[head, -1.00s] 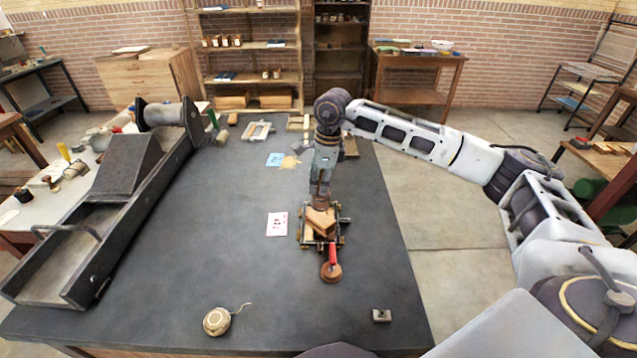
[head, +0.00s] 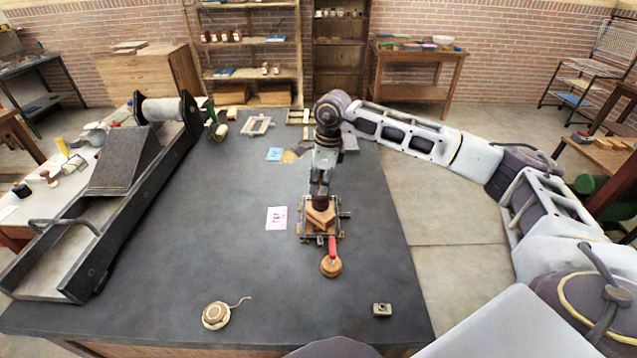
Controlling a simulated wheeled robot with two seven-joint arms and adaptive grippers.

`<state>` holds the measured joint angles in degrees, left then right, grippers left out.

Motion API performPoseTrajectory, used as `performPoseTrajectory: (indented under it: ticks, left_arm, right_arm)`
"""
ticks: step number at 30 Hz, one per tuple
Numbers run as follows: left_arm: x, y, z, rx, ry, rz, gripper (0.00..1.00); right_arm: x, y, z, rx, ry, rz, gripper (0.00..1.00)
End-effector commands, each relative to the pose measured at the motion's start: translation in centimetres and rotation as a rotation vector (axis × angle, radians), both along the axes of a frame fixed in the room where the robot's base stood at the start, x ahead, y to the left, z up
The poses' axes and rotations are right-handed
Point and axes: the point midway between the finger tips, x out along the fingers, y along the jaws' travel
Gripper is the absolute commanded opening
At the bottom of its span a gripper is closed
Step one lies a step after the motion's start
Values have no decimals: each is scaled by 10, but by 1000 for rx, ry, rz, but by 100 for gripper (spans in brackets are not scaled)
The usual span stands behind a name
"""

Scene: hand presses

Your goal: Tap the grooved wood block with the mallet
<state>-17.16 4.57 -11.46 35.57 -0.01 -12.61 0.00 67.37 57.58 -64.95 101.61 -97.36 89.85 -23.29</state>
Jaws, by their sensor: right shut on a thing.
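My right gripper (head: 321,186) reaches down over the table and is shut on a dark brown piece, which I take to be the mallet (head: 321,201). The mallet's shape is partly hidden by the fingers. Just below it is a light wooden block (head: 320,216), which seems to be the grooved wood block, on a small metal-framed press (head: 304,233). I cannot tell whether mallet and block touch; grooves are too small to make out. My left gripper is not in view.
A red-handled piece with a round wooden end (head: 331,266) sticks out at the press's front. A pink-marked card (head: 277,218) lies left of it. A coil of cord (head: 216,315) and small metal block (head: 382,310) lie nearer. A big press (head: 100,220) fills the left; mid-left table is clear.

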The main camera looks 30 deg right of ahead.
Motion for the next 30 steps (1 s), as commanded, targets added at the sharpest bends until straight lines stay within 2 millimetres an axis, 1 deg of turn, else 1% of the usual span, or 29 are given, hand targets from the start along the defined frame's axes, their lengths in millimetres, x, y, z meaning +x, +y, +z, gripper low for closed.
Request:
performPoseTrajectory:
  ticks: [10, 25, 30]
  left_arm:
    - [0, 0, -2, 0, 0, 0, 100]
    - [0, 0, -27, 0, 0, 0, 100]
    - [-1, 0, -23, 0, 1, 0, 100]
  right_arm:
    - [0, 0, -2, 0, -1, 0, 0]
    - [0, 0, -31, 1, 0, 0, 0]
    - [0, 0, -28, 0, 0, 0, 0]
